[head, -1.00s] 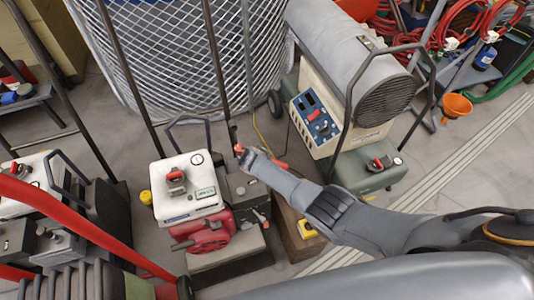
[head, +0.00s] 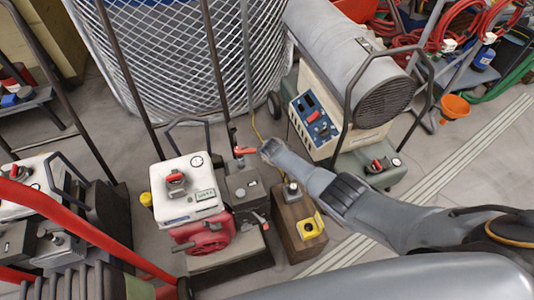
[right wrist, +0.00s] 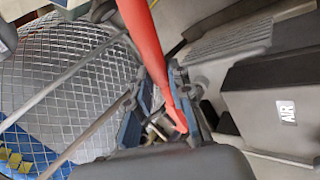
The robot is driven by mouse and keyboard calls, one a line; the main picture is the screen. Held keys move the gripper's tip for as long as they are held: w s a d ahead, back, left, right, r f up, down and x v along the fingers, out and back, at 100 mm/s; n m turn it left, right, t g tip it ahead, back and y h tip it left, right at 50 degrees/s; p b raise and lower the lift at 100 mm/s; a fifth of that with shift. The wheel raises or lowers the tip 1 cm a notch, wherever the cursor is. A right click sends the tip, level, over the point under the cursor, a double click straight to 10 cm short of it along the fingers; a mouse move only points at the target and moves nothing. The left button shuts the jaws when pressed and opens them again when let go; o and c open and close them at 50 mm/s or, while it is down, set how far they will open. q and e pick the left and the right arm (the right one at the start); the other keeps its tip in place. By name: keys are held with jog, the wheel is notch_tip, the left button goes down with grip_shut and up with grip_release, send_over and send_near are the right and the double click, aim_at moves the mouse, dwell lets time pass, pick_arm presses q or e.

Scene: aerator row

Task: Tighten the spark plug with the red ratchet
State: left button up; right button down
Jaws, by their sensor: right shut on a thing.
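The red ratchet (head: 245,150) is in the middle of the head view, above the grey air-filter box of the engine. My right gripper (head: 266,150) is at the right end of its visible red handle. In the right wrist view the red handle (right wrist: 143,40) runs from the top edge down between the blue-grey fingers of my right gripper (right wrist: 165,110), which is shut on it. A small metal part shows beside the fingers, but I cannot tell what it is. I cannot make out the spark plug. My left gripper is not in view.
The engine has a white tank (head: 188,190) and a red starter housing (head: 203,238). Its grey box (right wrist: 285,105) reads "AIR". A brown block (head: 290,218) with a yellow item stands to the right. A mesh drum (head: 185,60) and a grey heater (head: 350,70) stand behind. Dark handle bars rise nearby.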

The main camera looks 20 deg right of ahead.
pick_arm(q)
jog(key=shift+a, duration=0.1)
pick_arm(e)
jog(key=shift+w, duration=0.1)
jog(key=shift+w+d+n+y+b, duration=0.2)
jog(key=shift+w+n+y+b, duration=0.25)
jog(key=shift+w+n, duration=0.15)
pick_arm(q)
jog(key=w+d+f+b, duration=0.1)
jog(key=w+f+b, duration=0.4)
jog(key=b, duration=0.1)
pick_arm(e)
jog(key=p, duration=0.6)
jog(key=shift+s+a+r+p, duration=0.15)
jog(key=shift+a+r+p, duration=0.05)
jog(key=shift+r+p, duration=0.15)
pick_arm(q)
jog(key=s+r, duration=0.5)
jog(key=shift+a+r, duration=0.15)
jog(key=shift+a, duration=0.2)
pick_arm(e)
jog(key=shift+s+f+m+h, duration=0.3)
jog(key=shift+s+m+h, duration=0.2)
jog(key=shift+m, duration=0.1)
jog(key=shift+a, duration=0.1)
